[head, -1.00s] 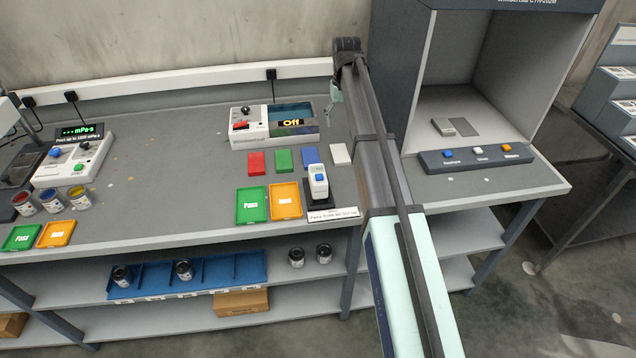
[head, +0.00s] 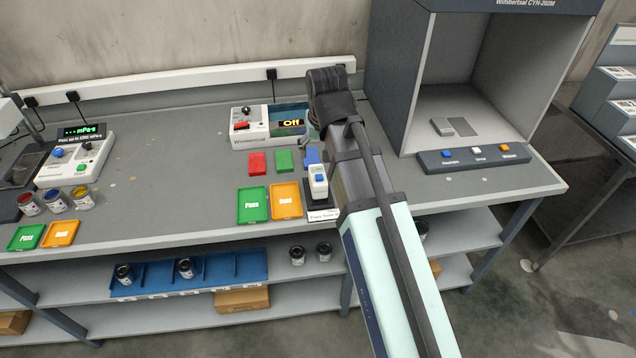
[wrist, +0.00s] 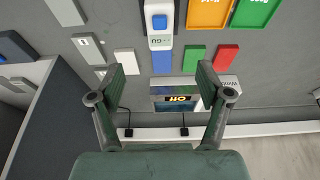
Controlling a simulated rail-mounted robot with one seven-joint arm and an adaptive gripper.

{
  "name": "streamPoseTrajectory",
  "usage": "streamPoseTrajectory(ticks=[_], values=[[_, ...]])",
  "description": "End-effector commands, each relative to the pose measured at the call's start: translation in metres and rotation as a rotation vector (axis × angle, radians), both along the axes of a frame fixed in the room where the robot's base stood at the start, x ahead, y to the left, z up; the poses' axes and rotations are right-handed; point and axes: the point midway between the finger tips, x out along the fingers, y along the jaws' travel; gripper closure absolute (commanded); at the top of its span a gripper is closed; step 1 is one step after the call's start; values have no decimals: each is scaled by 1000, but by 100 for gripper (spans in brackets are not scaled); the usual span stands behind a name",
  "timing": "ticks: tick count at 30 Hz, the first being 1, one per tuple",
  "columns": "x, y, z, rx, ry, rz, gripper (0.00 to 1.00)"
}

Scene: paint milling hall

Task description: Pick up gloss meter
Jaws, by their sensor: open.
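The gloss meter (head: 318,182) is a small white upright device with a blue button, standing on a dark base on the bench behind a white label plate. In the wrist view the gloss meter (wrist: 160,26) shows its blue button and "GU" marking at the top centre, beyond the fingertips. My gripper (wrist: 162,78) is open and empty, with its two fingers spread wide above the bench. The blue panel and the "Off" device lie in the gap between the fingers. In the head view my arm hides most of the gripper, just behind the gloss meter.
Green (head: 253,205) and orange (head: 287,201) trays lie left of the gloss meter. Red (head: 257,163), green (head: 284,160) and blue (wrist: 162,60) panels lie near it. The "Off" device (head: 250,127) stands behind. A grey booth (head: 425,80) rises to the right.

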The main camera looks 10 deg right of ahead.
Motion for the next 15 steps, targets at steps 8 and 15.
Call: streamPoseTrajectory(ticks=[8,15], values=[[10,0,-34,0,6,0,23],[20,1,-65,-1,6,1,23]])
